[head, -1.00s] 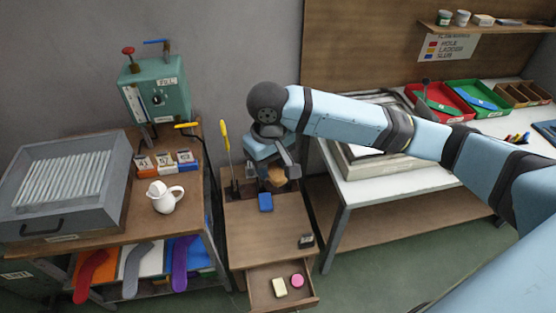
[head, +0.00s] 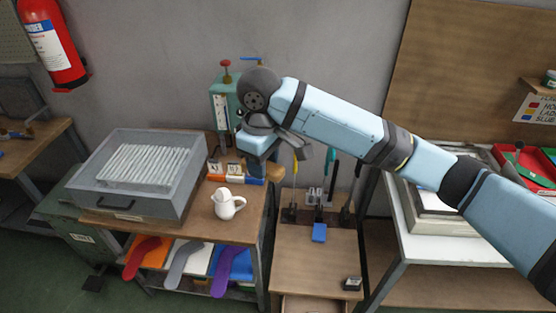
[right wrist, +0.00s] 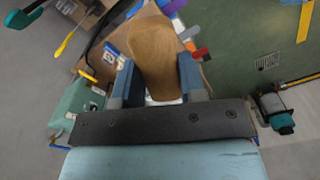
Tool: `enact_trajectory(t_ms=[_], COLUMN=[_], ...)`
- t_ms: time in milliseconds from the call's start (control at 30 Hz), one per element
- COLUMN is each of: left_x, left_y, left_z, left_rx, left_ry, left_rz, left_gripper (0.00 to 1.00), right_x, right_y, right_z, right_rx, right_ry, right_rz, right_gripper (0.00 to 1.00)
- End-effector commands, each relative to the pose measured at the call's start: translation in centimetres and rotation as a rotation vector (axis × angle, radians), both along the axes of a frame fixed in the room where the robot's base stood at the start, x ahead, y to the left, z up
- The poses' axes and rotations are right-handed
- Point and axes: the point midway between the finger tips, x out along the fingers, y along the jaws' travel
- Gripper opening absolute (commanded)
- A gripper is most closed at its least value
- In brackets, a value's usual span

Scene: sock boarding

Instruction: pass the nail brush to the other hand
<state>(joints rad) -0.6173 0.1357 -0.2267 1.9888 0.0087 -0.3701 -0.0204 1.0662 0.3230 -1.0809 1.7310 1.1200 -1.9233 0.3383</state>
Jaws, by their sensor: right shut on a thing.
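The nail brush shows in the right wrist view as a rounded brown wooden body (right wrist: 157,50) between the two blue fingers. My right gripper (right wrist: 158,82) is shut on it, with one finger on each side. In the head view my right gripper (head: 252,152) is up in front of the green machine, above the back of the wooden bench. My left gripper is in neither view now.
A white jug (head: 225,207) stands on the bench beside a grey tray of white rods (head: 115,188). A low wooden cabinet (head: 315,262) holds a blue block (head: 319,233) and upright tools. A fire extinguisher (head: 52,48) hangs at upper left.

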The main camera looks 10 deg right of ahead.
Motion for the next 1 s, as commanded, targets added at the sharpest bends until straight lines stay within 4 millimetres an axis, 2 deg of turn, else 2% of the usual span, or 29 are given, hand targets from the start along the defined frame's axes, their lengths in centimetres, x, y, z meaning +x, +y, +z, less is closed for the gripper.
enact_trajectory(t_ms=[233,333,433,567,833,1000], left_x=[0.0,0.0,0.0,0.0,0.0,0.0], left_y=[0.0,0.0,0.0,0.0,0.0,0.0], left_z=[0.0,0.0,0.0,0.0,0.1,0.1], left_rx=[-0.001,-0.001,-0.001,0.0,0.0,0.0], left_ry=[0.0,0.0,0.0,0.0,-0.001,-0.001], left_rz=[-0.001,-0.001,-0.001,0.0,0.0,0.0], left_gripper=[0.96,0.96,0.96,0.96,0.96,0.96], right_x=[2.4,2.8,2.6,1.5,-1.8,-3.5], right_y=[2.4,2.7,2.4,0.9,-3.7,-5.8], right_z=[-3.0,-3.4,-3.0,-1.3,4.5,7.2], right_rx=[0.0,0.001,0.001,0.001,-0.002,-0.001], right_ry=[0.001,-0.001,-0.002,-0.001,-0.007,-0.006], right_rz=[0.185,0.215,0.199,0.104,-0.202,-0.356], right_gripper=[0.14,0.14,0.14,0.14,0.14,0.14])
